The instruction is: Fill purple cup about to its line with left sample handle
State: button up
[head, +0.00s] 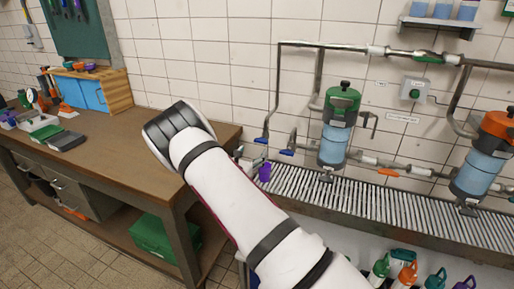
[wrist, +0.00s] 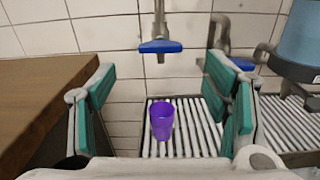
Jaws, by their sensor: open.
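The purple cup (wrist: 162,122) stands upright on the slatted grate, below the left blue handle (wrist: 160,46) on a vertical pipe at the wall. The cup's line and any liquid in it cannot be made out. My gripper (wrist: 168,95) is open and empty; its teal-padded fingers frame the cup in the wrist view, without visible contact. In the head view the cup (head: 264,172) shows just right of my arm, with the left blue handle (head: 261,140) above it. My arm hides the gripper there.
A second blue handle (head: 287,152) sits right of the first, beside a green-topped filter (head: 339,125). An orange-topped filter (head: 480,155) stands farther right. The wooden bench (head: 100,155) is on the left. The slatted grate (head: 390,205) is largely clear to the right.

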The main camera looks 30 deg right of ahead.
jog(key=shift+v, duration=1.25)
jog(key=s+d+r+m+g+y, duration=0.25)
jog(key=s+r+m+g, duration=0.75)
jog(key=s+r+m, duration=0.85)
jog(key=s+a+r+m+t+y, duration=0.1)
jog(key=s+a+r+m+y, duration=0.1)
jog(key=s+a+y, duration=0.2)
jog(key=s+a+r+m+t+y, duration=0.1)
jog(key=s+a+r+m+y, duration=0.1)
jog(key=s+a, duration=0.7)
jog(key=s+a+r+m+t+y, duration=0.2)
jog(key=s+a+y, duration=0.3)
jog(key=s, duration=0.6)
jog(key=shift+s+a+r+m+y, duration=0.2)
jog(key=shift+a+r+m+y, duration=0.15)
jog(key=shift+a, duration=0.85)
